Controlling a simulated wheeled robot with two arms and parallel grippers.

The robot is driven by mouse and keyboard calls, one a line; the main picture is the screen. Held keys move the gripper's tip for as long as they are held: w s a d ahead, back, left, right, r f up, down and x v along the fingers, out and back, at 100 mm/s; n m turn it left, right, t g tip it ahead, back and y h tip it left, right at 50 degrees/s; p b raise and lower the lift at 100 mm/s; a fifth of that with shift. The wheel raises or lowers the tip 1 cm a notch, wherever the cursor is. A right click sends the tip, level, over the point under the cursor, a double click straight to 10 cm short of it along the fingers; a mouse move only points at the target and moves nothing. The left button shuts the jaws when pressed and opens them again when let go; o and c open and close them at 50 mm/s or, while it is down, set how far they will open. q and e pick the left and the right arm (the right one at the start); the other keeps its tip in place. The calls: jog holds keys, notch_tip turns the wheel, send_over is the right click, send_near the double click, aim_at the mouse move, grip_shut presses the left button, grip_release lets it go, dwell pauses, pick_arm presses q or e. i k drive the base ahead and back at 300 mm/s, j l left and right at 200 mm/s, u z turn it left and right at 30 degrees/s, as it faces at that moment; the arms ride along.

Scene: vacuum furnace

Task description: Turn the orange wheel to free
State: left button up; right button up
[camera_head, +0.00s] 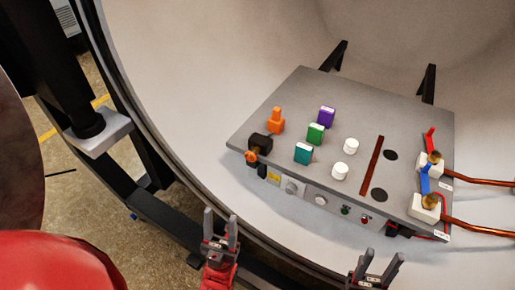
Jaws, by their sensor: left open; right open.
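A small orange part (251,157), which looks like the orange wheel, sits at the left front corner of the grey panel (250,125), beside a black block (260,143). It is too small to tell how it is turned. An orange stepped piece (276,121) stands upright on the panel behind it. My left gripper (220,217) is open and empty, below and left of the orange wheel and apart from it. My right gripper (382,259) is open and empty at the bottom edge, in front of the panel's right half.
Purple (326,116), green (315,134) and teal (303,153) blocks and two white cylinders stand on the panel. Red and blue levers and copper rods are at its right. The curved chamber wall (200,70) surrounds the panel; its dark rim runs near my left gripper.

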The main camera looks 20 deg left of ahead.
aim_at(251, 157)
jog(key=j+u, duration=0.25)
jog(key=u, duration=0.15)
jog(key=j+u, duration=0.55)
jog(key=u, duration=0.2)
